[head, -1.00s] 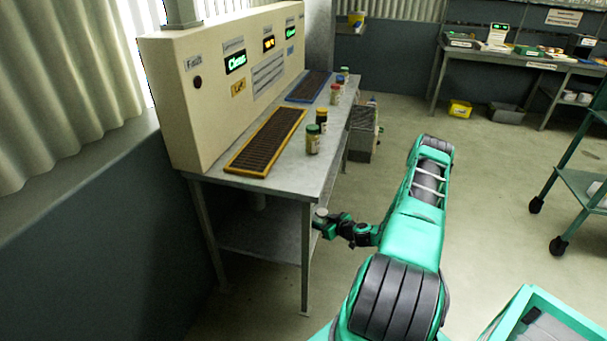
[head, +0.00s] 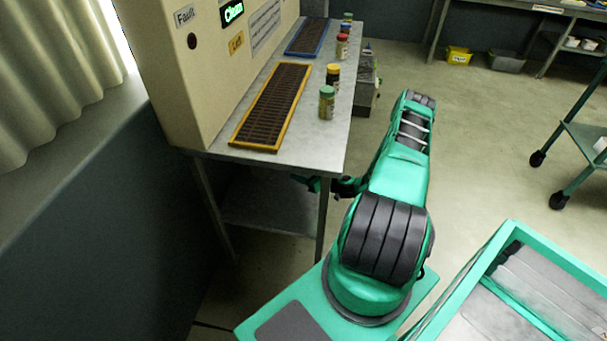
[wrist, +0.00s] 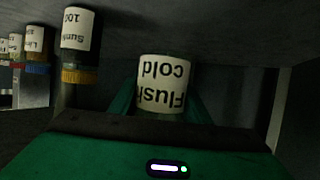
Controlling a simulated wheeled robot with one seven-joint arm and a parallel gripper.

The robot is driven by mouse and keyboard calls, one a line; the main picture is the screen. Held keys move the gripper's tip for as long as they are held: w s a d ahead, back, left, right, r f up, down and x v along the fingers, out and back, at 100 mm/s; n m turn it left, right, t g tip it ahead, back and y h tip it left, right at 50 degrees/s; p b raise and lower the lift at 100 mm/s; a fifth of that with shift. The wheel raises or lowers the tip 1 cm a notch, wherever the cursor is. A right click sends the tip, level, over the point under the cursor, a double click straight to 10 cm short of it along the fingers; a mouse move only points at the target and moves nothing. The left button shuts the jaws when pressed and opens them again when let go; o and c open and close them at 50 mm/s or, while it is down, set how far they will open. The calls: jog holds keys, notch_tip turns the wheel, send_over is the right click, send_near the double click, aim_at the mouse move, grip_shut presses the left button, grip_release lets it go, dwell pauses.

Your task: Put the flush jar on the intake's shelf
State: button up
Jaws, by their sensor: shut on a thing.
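The flush jar (wrist: 163,85) has a white label reading "Flush cold", upside down in the wrist view. My gripper (wrist: 163,108) is shut on it, with green fingers on either side. In the head view, my gripper (head: 310,183) is just under the bench top at its front right leg, partly hidden, and I cannot make out the jar there. The intake bench has a lower shelf (head: 265,205) in shadow under its top. A grey surface fills the upper wrist view; whether the jar touches it is unclear.
Other labelled jars, the nearest with a yellow lid (wrist: 80,32), stand left in the wrist view. On the bench top (head: 310,140) are a green-lidded jar (head: 327,103), several more jars and two grates. A bench leg (head: 322,220) is close to my gripper.

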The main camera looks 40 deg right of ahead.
aim_at(302, 188)
jog(key=shift+f, duration=2.75)
jog(key=shift+s, duration=0.1)
jog(key=o, duration=1.3)
jog(key=shift+o, duration=0.2)
jog(key=v, duration=1.2)
